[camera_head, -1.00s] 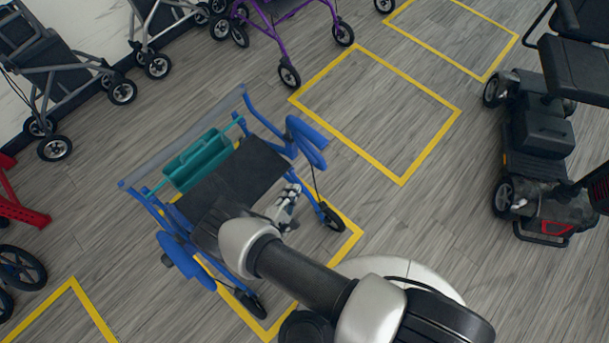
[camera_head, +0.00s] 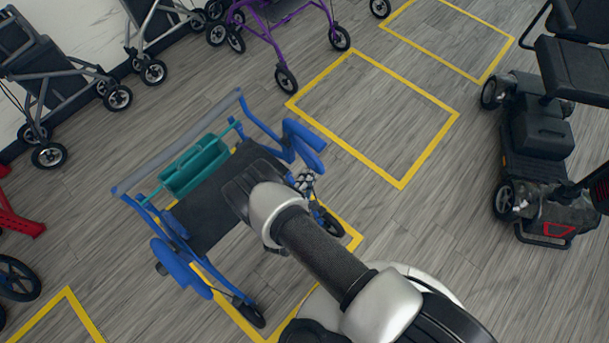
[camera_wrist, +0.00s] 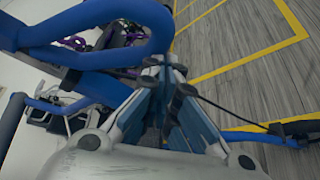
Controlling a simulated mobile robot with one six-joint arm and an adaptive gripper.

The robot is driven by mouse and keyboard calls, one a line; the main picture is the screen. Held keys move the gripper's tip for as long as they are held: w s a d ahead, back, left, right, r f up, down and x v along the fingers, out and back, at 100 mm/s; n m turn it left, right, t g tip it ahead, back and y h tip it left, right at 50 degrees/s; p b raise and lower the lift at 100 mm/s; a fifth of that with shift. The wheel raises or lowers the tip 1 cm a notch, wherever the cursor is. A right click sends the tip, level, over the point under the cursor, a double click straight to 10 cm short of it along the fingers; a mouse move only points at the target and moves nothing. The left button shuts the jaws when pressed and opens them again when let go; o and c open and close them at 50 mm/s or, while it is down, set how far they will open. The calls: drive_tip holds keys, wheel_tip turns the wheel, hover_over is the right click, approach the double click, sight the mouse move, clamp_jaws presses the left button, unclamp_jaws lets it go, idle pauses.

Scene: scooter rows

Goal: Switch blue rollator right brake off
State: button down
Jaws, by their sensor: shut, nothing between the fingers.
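The blue rollator (camera_head: 215,205) stands on the floor inside a yellow outline, with a dark seat and a teal basket (camera_head: 195,165). One blue loop handle (camera_head: 303,140) is at its right side in the picture, the other handle (camera_head: 180,268) at its lower left. My gripper (camera_head: 306,180) is just below the right-hand loop, partly hidden by my arm. In the wrist view my gripper (camera_wrist: 168,72) is shut and empty, its tips close beside the blue loop (camera_wrist: 110,40) and a black part. I cannot tell whether they touch, nor the brake's state.
A purple rollator (camera_head: 280,25) and grey rollators (camera_head: 60,75) stand at the back. A red walker (camera_head: 15,225) is at the left edge. A dark mobility scooter (camera_head: 540,140) stands at the right. The floor between the blue rollator and the scooter is clear.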

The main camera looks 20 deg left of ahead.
drive_tip(key=d+r+n+p, duration=0.1)
drive_tip(key=r+p, duration=0.1)
drive_tip(key=s+d+r+n+g+h+p, duration=0.1)
drive_tip(key=d+r, duration=0.1)
drive_tip(key=d+r+n+h+p, duration=0.1)
drive_tip(key=r+p, duration=0.1)
drive_tip(key=shift+s+d+g+p, duration=0.2)
drive_tip(key=shift+s+g+p, duration=0.1)
drive_tip(key=shift+s+g, duration=0.1)
drive_tip(key=shift+d+r+n, duration=0.15)
drive_tip(key=shift+d+n, duration=0.05)
drive_tip(key=shift+n, duration=0.2)
drive_tip(key=b, duration=0.2)
approach(323, 172)
wheel_tip(323, 172, down, 2)
drive_tip(key=s+a, duration=0.2)
drive_tip(key=shift+s, duration=0.2)
